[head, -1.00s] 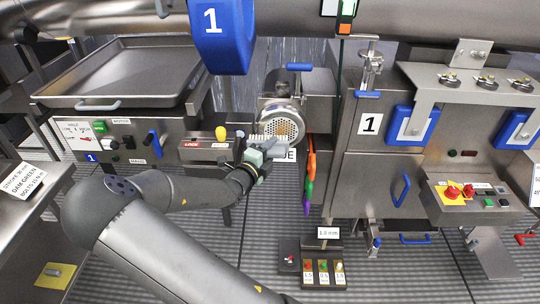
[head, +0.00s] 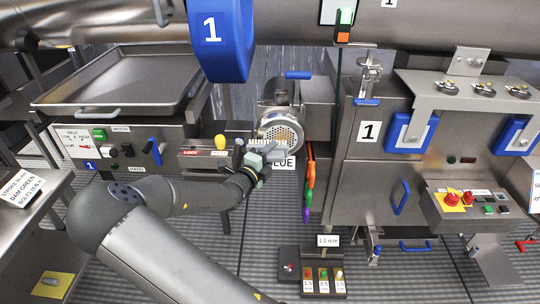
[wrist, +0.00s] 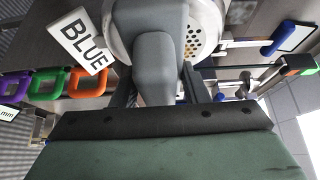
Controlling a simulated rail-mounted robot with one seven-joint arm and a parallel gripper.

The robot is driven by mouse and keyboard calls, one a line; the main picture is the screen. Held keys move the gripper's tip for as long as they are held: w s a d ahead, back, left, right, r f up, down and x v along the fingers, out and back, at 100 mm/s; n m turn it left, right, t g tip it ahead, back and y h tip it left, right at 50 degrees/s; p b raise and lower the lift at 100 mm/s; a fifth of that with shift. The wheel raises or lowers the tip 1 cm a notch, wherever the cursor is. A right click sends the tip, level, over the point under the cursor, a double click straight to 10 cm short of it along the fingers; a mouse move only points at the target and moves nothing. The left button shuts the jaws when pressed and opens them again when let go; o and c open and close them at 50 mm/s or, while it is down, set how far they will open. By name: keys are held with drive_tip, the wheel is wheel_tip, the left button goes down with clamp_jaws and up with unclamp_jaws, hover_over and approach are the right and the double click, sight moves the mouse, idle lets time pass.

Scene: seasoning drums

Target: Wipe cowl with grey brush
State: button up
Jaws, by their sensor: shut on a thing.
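The cowl (head: 283,133) is a round metal cover with a perforated face on the motor at the centre of the head view; part of it also shows in the wrist view (wrist: 205,42). My gripper (head: 262,160) is shut on the grey brush (head: 277,153), whose handle fills the middle of the wrist view (wrist: 155,60). The pale bristles (head: 262,132) point up at the cowl's lower left side. They look close to the cowl, but I cannot tell whether they touch it.
A "BLUE" sign (head: 284,163) sits just under the cowl. Orange, green and purple handles (head: 309,180) hang to its right. A yellow knob (head: 220,142) stands to the left. A small button box (head: 322,271) is on the floor below.

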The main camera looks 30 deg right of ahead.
sight(283, 152)
drive_tip(key=shift+w+d+b, duration=0.45)
drive_tip(key=shift+w, duration=0.3)
drive_tip(key=shift+s+d+f+b, duration=0.2)
drive_tip(key=shift+s+d+b, duration=0.35)
drive_tip(key=shift+d+b, duration=0.3)
drive_tip(key=shift+s+d+r+b, duration=0.15)
drive_tip(key=shift+s+d+b, duration=0.45)
drive_tip(key=shift+d, duration=0.25)
drive_tip(key=shift+s+d+b, duration=0.25)
drive_tip(key=shift+d+b, duration=0.3)
drive_tip(key=shift+d, duration=0.05)
drive_tip(key=shift+s+d+b, duration=0.3)
drive_tip(key=shift+d+b, duration=0.3)
drive_tip(key=shift+s+d+b, duration=0.25)
drive_tip(key=shift+d+b, duration=0.3)
drive_tip(key=shift+d, duration=0.05)
